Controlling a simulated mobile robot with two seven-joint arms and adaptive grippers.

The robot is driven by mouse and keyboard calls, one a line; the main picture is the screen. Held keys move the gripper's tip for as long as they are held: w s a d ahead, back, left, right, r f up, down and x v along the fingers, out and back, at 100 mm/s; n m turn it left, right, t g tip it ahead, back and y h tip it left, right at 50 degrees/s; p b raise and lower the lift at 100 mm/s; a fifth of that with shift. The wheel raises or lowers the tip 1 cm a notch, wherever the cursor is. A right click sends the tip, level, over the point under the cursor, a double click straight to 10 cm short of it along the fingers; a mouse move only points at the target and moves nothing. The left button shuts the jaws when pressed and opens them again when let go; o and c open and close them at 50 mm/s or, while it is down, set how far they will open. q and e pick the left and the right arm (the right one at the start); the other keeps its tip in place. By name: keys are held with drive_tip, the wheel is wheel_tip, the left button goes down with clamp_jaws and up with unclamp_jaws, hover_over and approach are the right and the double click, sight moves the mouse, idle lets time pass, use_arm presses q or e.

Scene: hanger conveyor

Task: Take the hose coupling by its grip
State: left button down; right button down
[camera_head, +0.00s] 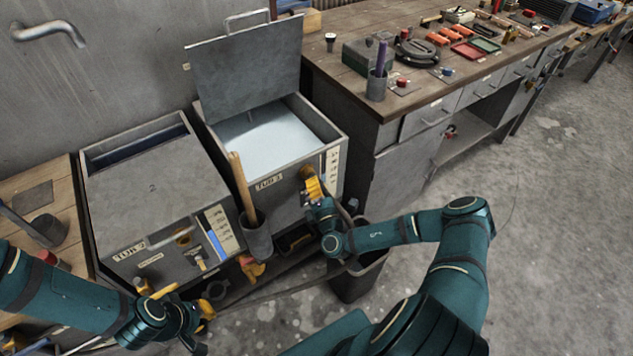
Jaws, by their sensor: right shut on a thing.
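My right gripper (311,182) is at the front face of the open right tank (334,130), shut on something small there. Its own fingers hide most of what it holds. My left gripper (186,297) is low in front of the left tank (150,185), left of the yellow fitting and apart from it. Its yellow fingers look spread and empty.
The right tank's lid (245,65) stands raised over pale liquid. A wooden handle (240,185) stands in the grey cup (258,240). A dark bin (358,280) stands below my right forearm. A workbench (400,92) with tools is behind. The floor at right is clear.

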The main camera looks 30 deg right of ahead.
sight(324, 192)
drive_tip(key=shift+s, duration=0.15)
drive_tip(key=shift+s+d+p, duration=0.15)
drive_tip(key=shift+s+p, duration=0.95)
drive_tip(key=shift+s, duration=0.95)
